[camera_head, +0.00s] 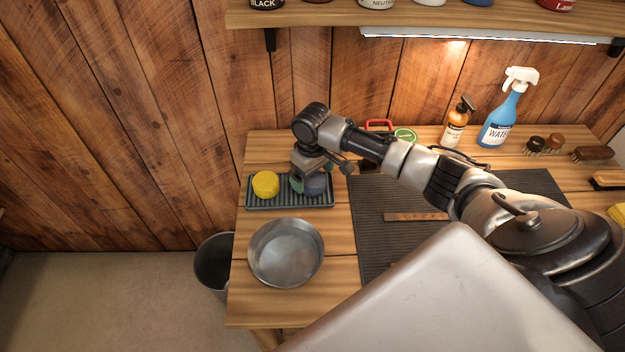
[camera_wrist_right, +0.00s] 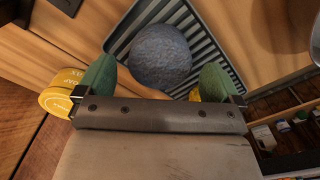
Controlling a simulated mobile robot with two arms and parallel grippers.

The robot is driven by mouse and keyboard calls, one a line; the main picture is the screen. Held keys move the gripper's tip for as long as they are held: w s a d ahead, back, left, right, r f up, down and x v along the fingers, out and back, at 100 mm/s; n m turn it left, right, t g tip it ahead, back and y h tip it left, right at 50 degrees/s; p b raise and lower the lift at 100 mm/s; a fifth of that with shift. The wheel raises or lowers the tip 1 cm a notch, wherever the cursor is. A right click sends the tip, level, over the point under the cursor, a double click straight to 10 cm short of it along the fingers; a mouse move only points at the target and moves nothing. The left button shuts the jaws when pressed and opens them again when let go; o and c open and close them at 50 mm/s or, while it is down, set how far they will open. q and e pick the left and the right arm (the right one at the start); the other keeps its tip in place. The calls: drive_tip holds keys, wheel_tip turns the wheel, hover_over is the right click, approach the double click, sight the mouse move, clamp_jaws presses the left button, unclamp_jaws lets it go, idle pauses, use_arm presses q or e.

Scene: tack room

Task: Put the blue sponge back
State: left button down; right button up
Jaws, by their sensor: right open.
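The round blue sponge (camera_head: 316,185) is at the right end of a dark ribbed tray (camera_head: 290,204) on the wooden table. In the right wrist view the sponge (camera_wrist_right: 160,56) appears over the tray's ribs (camera_wrist_right: 208,58), between two green fingertips with gaps on both sides. My right gripper (camera_head: 308,176) is open and hangs over the tray's right end, partly hiding the sponge. It also shows in the wrist view (camera_wrist_right: 158,82). My left gripper is not in view.
A round yellow sponge (camera_head: 265,184) sits at the tray's left end. A metal bowl (camera_head: 286,253) stands in front of the tray. A dark ribbed mat (camera_head: 375,235) lies to the right. Bottles, including a blue spray bottle (camera_head: 497,130), stand at the back beneath a shelf (camera_head: 330,18).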

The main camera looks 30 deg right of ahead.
sight(313, 178)
wheel_tip(313, 178, up, 9)
drive_tip(key=shift+r+b, duration=0.15)
drive_tip(key=shift+b, duration=0.2)
idle(0.3)
